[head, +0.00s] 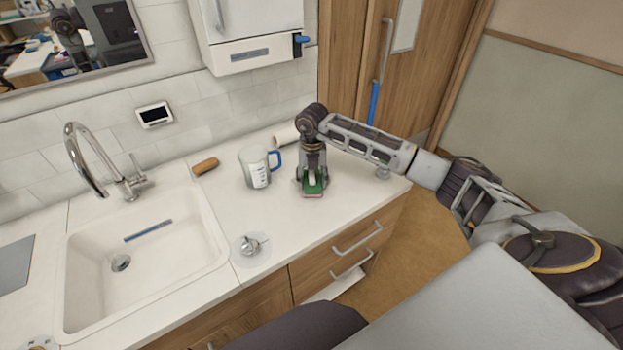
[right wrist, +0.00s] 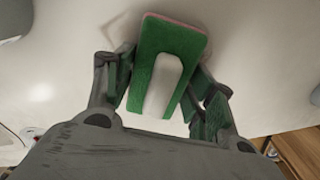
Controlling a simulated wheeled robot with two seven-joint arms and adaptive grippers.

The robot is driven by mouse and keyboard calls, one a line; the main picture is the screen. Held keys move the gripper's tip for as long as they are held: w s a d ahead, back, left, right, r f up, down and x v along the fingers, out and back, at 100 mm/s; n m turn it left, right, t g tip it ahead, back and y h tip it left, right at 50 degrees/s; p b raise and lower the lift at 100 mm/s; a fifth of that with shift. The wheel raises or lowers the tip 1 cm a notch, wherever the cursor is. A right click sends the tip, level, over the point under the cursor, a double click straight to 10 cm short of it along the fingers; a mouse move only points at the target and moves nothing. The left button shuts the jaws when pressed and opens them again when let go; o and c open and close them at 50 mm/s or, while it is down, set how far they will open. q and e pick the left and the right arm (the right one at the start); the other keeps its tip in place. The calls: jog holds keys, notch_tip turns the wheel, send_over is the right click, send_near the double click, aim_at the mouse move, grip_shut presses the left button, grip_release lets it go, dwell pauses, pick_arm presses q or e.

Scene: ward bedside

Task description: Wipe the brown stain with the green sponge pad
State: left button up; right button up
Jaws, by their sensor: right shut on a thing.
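The green sponge pad (head: 313,188) is at the right part of the white counter, with a pinkish underside edge showing. In the right wrist view the pad (right wrist: 190,42) has a pale grip block on its green back. My right gripper (head: 311,176) points down and is shut on the pad; its fingers (right wrist: 162,88) stand on both sides of the pale block. The pad is at or just above the counter; I cannot tell if it touches. I see no brown stain in either view; the pad and gripper may hide it. My left gripper is out of view.
A clear jug with a blue handle (head: 257,168) stands just left of my gripper. A brown roll (head: 205,166), a metal plug on a round dish (head: 250,246) and the sink (head: 190,262) lie further left. A pale roll (head: 286,136) is behind. Counter in front of the pad is clear.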

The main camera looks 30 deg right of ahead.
aim_at(314, 189)
jog(key=shift+s, duration=0.2)
jog(key=shift+s+d+f+p, duration=0.1)
jog(key=shift+s+p, duration=0.25)
jog(key=shift+s, duration=1.3)
jog(key=shift+s+f, duration=0.1)
jog(key=shift+a, duration=0.9)
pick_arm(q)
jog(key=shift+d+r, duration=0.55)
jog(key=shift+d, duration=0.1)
